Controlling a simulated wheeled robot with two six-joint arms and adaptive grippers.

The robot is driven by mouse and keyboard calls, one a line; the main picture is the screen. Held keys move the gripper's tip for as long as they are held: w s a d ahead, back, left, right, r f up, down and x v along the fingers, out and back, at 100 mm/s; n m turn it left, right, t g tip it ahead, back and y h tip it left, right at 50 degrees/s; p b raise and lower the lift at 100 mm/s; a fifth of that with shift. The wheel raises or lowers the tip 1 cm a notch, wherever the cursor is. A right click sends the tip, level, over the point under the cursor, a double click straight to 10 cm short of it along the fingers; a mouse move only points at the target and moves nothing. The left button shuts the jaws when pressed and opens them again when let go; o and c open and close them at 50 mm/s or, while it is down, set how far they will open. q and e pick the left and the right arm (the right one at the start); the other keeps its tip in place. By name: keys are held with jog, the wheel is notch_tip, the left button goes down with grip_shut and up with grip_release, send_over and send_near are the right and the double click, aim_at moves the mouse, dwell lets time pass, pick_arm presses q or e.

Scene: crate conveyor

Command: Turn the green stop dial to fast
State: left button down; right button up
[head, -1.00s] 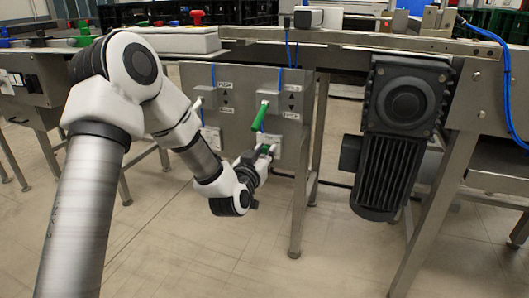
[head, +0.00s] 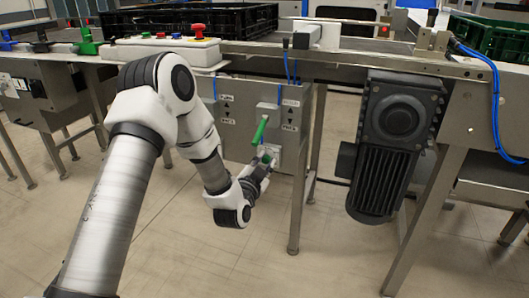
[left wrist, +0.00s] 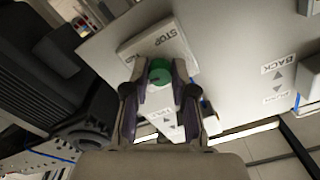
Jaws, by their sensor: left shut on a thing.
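The green stop dial (left wrist: 159,72) shows in the left wrist view between the two fingers of my left gripper (left wrist: 160,88). It sits on a pale plate (left wrist: 165,40) with the word STOP on it; other lettering on the plate is partly hidden. My left gripper is shut on the dial. In the head view my left gripper (head: 262,166) is at the pale plate on the lower right of the grey panel, and a bit of the green dial (head: 267,158) shows there. Which mark the dial points to cannot be read. My right gripper is not in view.
A green lever (head: 260,131) sticks out of the grey panel (head: 240,125) just above the dial. A black motor (head: 382,140) hangs to the right. A control box with a red button (head: 198,31) stands on the conveyor. Black crates (head: 205,20) are behind.

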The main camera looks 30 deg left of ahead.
pick_arm(q)
jog(key=m+p, duration=0.3)
jog(key=p, duration=0.1)
jog(key=shift+r+m, duration=0.15)
jog(key=shift+m, duration=0.25)
jog(key=shift+m+p, duration=0.45)
jog(key=shift+m, duration=0.15)
jog(key=shift+f, duration=0.2)
jog(key=c, duration=0.9)
grip_release()
jog(key=shift+c, duration=0.2)
jog(key=shift+s, duration=0.1)
jog(key=v, duration=1.2)
